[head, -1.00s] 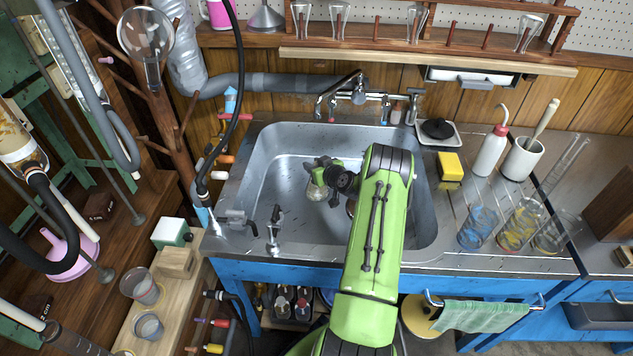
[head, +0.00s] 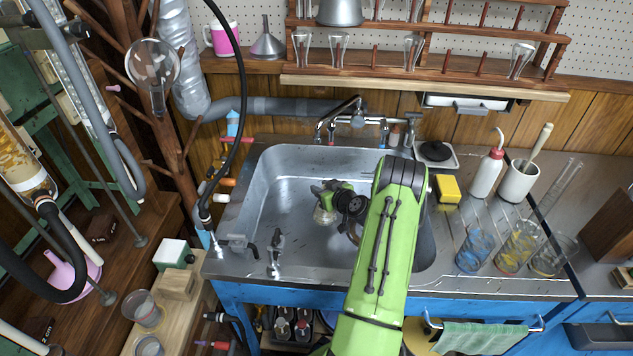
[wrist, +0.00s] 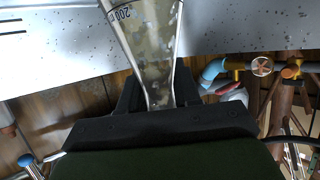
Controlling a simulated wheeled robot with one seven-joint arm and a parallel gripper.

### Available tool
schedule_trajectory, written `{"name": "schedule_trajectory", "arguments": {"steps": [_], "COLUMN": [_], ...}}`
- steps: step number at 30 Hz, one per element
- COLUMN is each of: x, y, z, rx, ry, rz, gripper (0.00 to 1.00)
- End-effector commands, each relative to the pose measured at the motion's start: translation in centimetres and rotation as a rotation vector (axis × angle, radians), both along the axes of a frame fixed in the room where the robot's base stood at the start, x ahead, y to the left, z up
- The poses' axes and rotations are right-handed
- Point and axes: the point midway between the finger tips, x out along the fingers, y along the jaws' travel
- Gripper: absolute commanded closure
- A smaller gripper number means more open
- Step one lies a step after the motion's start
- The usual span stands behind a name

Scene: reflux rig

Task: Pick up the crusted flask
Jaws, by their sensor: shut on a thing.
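The crusted flask (wrist: 150,40) is clear glass with pale blotches and a "200" marking in the wrist view. Its narrow part sits between my fingers. In the head view the flask (head: 323,216) shows small and partly hidden, above or inside the metal sink (head: 275,200); I cannot tell its height. My gripper (head: 330,196) is shut on the flask. It also shows in the wrist view (wrist: 158,92), with dark fingers on both sides of the glass.
A faucet (head: 352,112) stands behind the sink and small taps (head: 275,245) at its front left. A yellow sponge (head: 447,188), a wash bottle (head: 487,172) and glass beakers (head: 517,245) stand to the right. A wooden rack (head: 430,65) is above.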

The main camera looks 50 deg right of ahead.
Motion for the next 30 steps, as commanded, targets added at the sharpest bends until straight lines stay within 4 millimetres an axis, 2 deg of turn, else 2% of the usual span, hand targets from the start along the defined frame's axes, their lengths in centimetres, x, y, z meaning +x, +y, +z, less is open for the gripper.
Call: {"name": "schedule_trajectory", "arguments": {"steps": [9,18,24,30], "x": [-5.2,-9.4,-11.4,-12.5], "y": [1.2,2.3,2.9,3.2], "z": [0.1,0.1,0.1,0.1], "rx": [0.002,0.002,0.001,0.0], "ry": [0.0,-0.001,-0.001,-0.001], "rz": [-0.005,-0.005,-0.004,-0.002], "gripper": [1.0,1.0,1.0,1.0]}}
